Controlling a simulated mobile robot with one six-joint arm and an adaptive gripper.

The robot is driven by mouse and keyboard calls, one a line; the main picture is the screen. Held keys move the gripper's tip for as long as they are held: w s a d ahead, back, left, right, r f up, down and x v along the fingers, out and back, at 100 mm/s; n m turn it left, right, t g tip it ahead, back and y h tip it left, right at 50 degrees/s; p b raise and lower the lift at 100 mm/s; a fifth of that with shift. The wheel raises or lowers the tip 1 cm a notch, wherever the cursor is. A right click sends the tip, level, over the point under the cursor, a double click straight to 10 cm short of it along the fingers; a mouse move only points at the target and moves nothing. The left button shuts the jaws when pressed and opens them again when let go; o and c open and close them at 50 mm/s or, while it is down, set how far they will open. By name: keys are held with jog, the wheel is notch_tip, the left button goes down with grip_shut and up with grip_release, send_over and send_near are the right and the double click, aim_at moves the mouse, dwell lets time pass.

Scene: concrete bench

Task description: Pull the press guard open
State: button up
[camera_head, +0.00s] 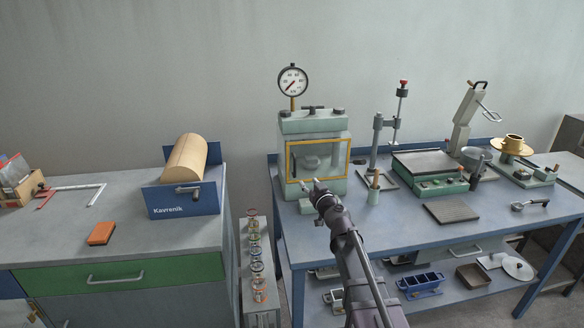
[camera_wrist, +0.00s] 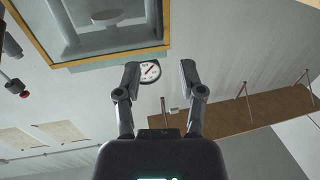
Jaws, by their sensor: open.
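The press (camera_head: 313,150) is a pale green machine with a round gauge on top, standing at the left end of the blue bench. Its guard (camera_head: 319,143) is a yellow-framed clear panel across the front and looks closed. In the wrist view the guard's yellow frame (camera_wrist: 98,62) fills the upper left, with the press interior behind it. My gripper (camera_head: 315,186) is in front of the guard's lower edge in the head view. In the wrist view my gripper (camera_wrist: 160,72) is open, with nothing between its fingers. I cannot tell whether it touches the guard.
A drop stand (camera_head: 376,140) and a green-based device (camera_head: 430,172) stand right of the press. A dark mat (camera_head: 451,211) lies on the blue bench (camera_head: 400,228). A blue Kavrenik box (camera_head: 182,199) sits on the left cabinet. The gauge (camera_wrist: 150,72) shows behind my fingers.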

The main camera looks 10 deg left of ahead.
aim_at(295, 167)
jog(key=x, duration=1.3)
jog(key=shift+c, duration=0.2)
